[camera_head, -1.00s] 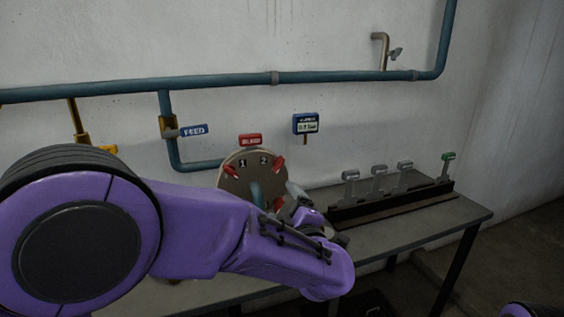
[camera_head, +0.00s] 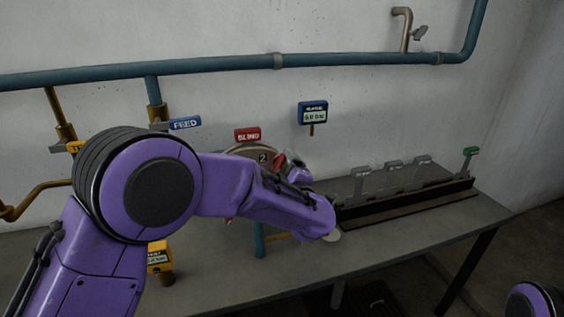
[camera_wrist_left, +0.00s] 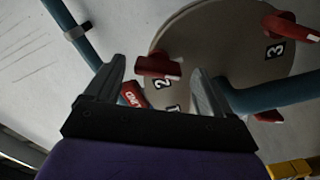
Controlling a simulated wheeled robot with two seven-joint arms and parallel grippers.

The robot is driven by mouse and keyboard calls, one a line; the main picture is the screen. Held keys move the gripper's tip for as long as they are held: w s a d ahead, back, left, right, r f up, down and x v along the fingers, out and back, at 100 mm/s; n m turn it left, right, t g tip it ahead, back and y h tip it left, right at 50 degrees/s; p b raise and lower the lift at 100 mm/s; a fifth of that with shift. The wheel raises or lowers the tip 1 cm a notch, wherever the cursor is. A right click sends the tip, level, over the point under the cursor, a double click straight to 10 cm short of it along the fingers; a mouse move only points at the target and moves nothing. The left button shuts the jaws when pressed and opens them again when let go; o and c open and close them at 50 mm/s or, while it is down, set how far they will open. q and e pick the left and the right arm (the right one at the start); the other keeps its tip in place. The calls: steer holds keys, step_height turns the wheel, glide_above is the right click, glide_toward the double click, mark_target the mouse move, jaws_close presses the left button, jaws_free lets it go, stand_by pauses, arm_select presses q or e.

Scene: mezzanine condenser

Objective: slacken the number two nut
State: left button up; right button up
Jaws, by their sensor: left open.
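The round flange plate (camera_head: 240,153) stands above the bench, largely hidden behind my left arm in the head view. Its number 2 label shows there, with the red number two nut (camera_head: 279,161) beside it. In the left wrist view the plate (camera_wrist_left: 218,40) carries labels 1, 2 and 3. The red number two nut (camera_wrist_left: 158,66) is beside the 2, lined up between the fingertips of my left gripper (camera_wrist_left: 158,72). The fingers are open, one on each side of it; I cannot tell whether they touch it. My right gripper is not in view.
A red BLIND sign (camera_head: 247,134) and a blue FEED sign (camera_head: 185,123) are behind the arm. A dark rack (camera_head: 408,205) with several tags stands on the bench (camera_head: 300,275). A teal pipe (camera_head: 220,64) runs along the wall.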

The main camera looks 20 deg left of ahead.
arm_select(q)
steer(key=shift+w+a, duration=0.3)
steer(key=shift+w, duration=0.3)
steer(key=shift+s+d+r, duration=0.1)
steer(key=shift+s+r, duration=0.05)
steer(key=shift+s, duration=0.05)
steer(key=shift+w, duration=0.1)
steer(key=c, duration=1.1)
steer(key=shift+o, duration=0.2)
